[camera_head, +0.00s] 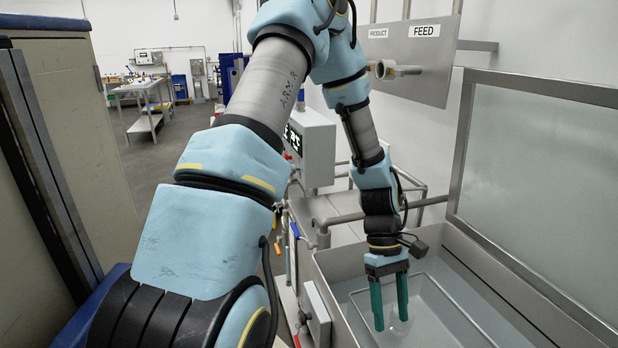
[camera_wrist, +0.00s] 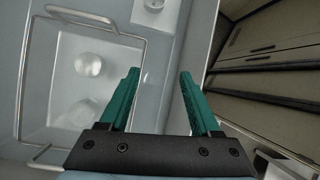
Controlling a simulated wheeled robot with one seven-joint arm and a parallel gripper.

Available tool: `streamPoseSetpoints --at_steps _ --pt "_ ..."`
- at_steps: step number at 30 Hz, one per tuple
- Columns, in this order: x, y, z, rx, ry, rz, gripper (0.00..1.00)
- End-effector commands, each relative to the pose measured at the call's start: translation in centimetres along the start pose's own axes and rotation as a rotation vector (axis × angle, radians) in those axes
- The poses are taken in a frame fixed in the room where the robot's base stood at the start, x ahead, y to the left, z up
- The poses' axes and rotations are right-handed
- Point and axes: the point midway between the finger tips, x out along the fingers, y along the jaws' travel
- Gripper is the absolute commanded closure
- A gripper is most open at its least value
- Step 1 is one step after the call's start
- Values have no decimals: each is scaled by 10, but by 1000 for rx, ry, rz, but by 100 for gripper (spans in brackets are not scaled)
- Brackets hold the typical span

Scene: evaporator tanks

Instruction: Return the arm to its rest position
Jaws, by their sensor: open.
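My arm bends over from the left and hangs its end down on the right in the head view. My gripper (camera_head: 391,312) has green fingers that point downward over the grey metal tank (camera_head: 340,264). The fingers stand apart with nothing between them. In the wrist view my gripper (camera_wrist: 158,88) is also open and empty. A wire-framed clear tray or basket (camera_wrist: 105,22) lies below and to the left of the fingers, with round pale shapes in it that I cannot identify. Whether the fingertips are below the tank's rim is hard to tell.
A glass panel (camera_head: 556,175) stands behind the tank on the right. A panel labelled FEED (camera_head: 420,62) with a pipe stub is above. A control box with a display (camera_head: 314,148) stands behind my arm. A beige cabinet (camera_head: 80,130) is close on the left. Open floor lies farther back.

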Motion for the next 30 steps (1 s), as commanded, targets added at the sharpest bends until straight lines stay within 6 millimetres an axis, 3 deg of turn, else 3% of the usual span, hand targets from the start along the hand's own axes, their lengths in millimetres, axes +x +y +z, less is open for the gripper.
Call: streamPoseSetpoints --at_steps 1,6,10,15,24,30 --pt "-22 -11 -16 43 62 29 36" --pt "-86 -56 -59 215 266 87 36" --pt "-129 -95 -80 332 414 101 36" --pt "-167 -137 -91 441 557 95 36" --pt "-207 -192 -94 564 734 60 36" --pt "-162 -185 -111 568 697 51 36"
